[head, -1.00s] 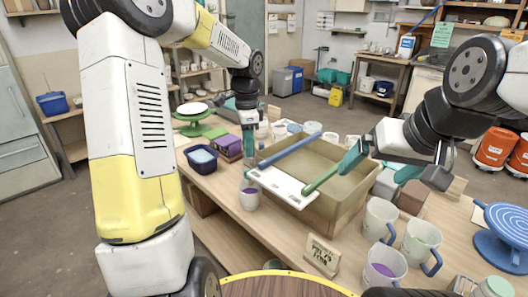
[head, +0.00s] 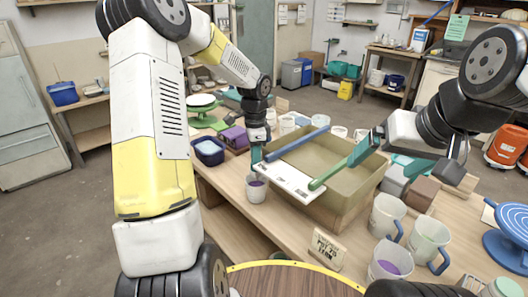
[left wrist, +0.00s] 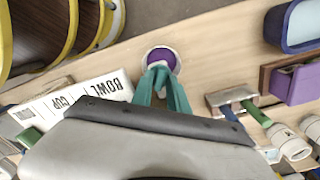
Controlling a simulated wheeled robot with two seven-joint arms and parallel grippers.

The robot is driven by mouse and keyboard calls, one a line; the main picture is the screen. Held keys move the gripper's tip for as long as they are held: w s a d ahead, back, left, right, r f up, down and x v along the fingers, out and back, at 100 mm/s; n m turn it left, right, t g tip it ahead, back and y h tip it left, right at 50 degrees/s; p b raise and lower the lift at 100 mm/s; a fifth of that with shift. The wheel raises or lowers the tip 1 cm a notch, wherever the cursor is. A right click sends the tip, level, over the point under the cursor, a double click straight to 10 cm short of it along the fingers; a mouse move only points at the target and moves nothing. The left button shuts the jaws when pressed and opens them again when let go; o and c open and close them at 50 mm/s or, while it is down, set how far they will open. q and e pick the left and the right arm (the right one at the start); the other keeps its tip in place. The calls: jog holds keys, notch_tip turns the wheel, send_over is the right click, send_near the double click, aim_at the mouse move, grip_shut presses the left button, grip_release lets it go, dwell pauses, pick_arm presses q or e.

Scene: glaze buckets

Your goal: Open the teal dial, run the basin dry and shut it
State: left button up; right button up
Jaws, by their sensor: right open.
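The basin (head: 350,206) is a tan rectangular tub on the workbench. A white panel (head: 289,183) at its near left carries printed words; BOWL and CUP read clearly in the left wrist view (left wrist: 100,90). A blue bar (head: 297,143) and a green bar (head: 328,172) lie at the basin. I cannot pick out a teal dial. My left gripper (head: 256,168) points down just above a pale cup (head: 256,190) with purple inside; its teal fingers converge over the cup in the left wrist view (left wrist: 160,70). My right gripper (head: 365,150) is open over the basin, near the green bar.
Mugs (head: 386,216) with blue handles stand at the right front. A small sign (head: 326,249) stands on the bench front. A blue tub (head: 208,151) and a purple block (head: 234,138) are left of the basin. A blue turntable (head: 508,235) is far right.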

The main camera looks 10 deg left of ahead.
pick_arm(q)
grip_shut()
jog(key=shift+n, duration=1.8)
grip_release()
jog(key=shift+r, duration=3.95)
